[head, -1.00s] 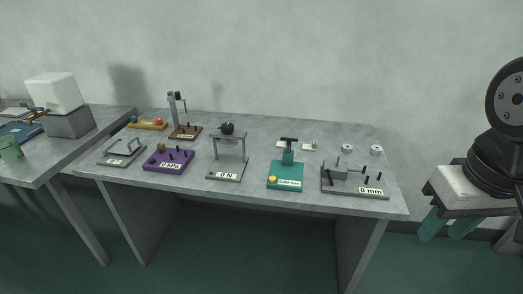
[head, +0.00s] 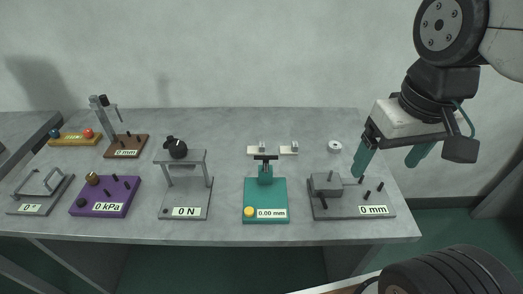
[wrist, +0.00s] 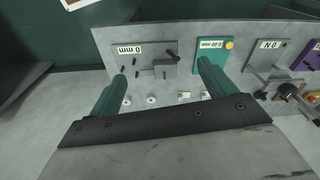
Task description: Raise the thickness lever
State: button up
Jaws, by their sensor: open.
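A teal gauge (head: 265,205) reading 0.00 mm stands near the front of the table, right of its middle. It has a yellow button (head: 249,211) and a short teal post topped by a black T-shaped handle (head: 265,158), which looks like the thickness lever. The gauge also shows in the wrist view (wrist: 211,47), beyond the right finger, which partly covers it. My gripper (head: 388,166) is open and empty, with teal fingers. It hangs above the table's right end, to the right of the teal gauge and apart from it.
A grey fixture (head: 347,207) reading 0 mm with black pegs lies below my gripper. A stand reading 0 N (head: 184,198) and a purple box (head: 106,197) sit left of the gauge. Small white pieces (head: 289,150) and a white disc (head: 335,146) lie behind.

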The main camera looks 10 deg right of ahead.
jog(key=w+a+g, duration=0.2)
jog(key=w+a, duration=0.1)
jog(key=w, duration=0.4)
jog(key=m+g, duration=0.2)
jog(key=g, duration=0.2)
send_near(266, 159)
jog(key=shift+y, duration=0.4)
jog(key=x, duration=0.2)
jog(key=d+x, duration=0.1)
jog(key=x, duration=0.1)
jog(key=shift+w+f, duration=0.1)
jog(key=shift+f, duration=0.35)
jog(key=x, duration=0.7)
jog(key=shift+a+f, duration=0.2)
jog(key=shift+f, duration=0.2)
jog(key=c, duration=1.4)
jog(key=shift+w+d+r+g+y, duration=0.1)
jog(key=shift+w+r+g+y, duration=0.1)
jog(key=shift+w+g, duration=0.45)
jog(key=shift+w+d+r+g+y, duration=0.1)
jog(key=shift+w+r+g+y, duration=0.15)
jog(key=shift+g, duration=0.8)
